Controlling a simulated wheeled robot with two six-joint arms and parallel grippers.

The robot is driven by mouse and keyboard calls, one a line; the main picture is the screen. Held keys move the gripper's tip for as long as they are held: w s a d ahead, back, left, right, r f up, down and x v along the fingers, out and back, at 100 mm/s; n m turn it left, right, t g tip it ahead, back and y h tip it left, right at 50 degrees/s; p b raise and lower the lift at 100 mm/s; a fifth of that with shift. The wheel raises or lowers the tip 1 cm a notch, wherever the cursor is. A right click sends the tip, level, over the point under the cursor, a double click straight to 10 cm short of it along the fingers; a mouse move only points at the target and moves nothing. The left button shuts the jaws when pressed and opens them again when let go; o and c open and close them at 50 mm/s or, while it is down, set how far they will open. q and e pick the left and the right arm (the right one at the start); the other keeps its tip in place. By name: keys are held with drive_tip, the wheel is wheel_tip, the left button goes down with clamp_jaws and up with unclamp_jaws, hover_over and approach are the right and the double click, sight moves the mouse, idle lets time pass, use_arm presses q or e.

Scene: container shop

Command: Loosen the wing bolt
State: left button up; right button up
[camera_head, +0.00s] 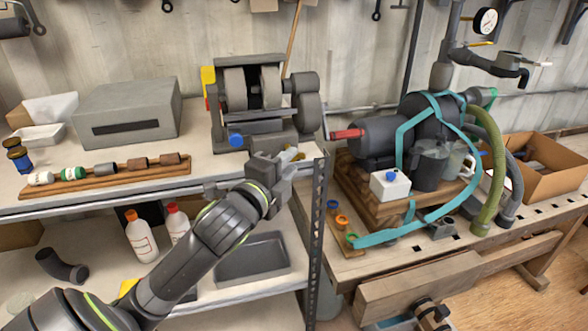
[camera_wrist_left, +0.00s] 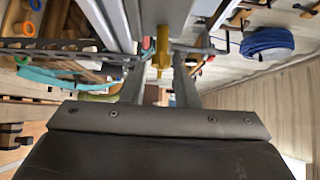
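My left gripper (camera_head: 291,160) is at the right front corner of the grey shelf top, in front of the bench grinder (camera_head: 262,100). In the left wrist view, its two grey fingers (camera_wrist_left: 162,62) stand apart. A yellow, brass-like piece, which looks like the wing bolt (camera_wrist_left: 162,46), shows in the gap between the fingertips. I see space on both sides of it and cannot tell whether either finger touches it. In the head view a small yellowish part (camera_head: 291,153) shows at the fingertips, mostly hidden. My right gripper is not in view.
A perforated upright post (camera_head: 317,220) is close right of the gripper. Left are a grey box (camera_head: 125,110) and a wooden fittings rack (camera_head: 105,178). Bottles (camera_head: 140,235) stand below.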

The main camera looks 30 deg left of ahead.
use_arm(q)
drive_tip(key=shift+w, duration=0.7)
drive_tip(key=shift+w+a+p, duration=0.1)
drive_tip(key=shift+w+p, duration=0.2)
drive_tip(key=shift+w, duration=0.35)
clamp_jaws()
drive_tip(key=shift+f, duration=0.1)
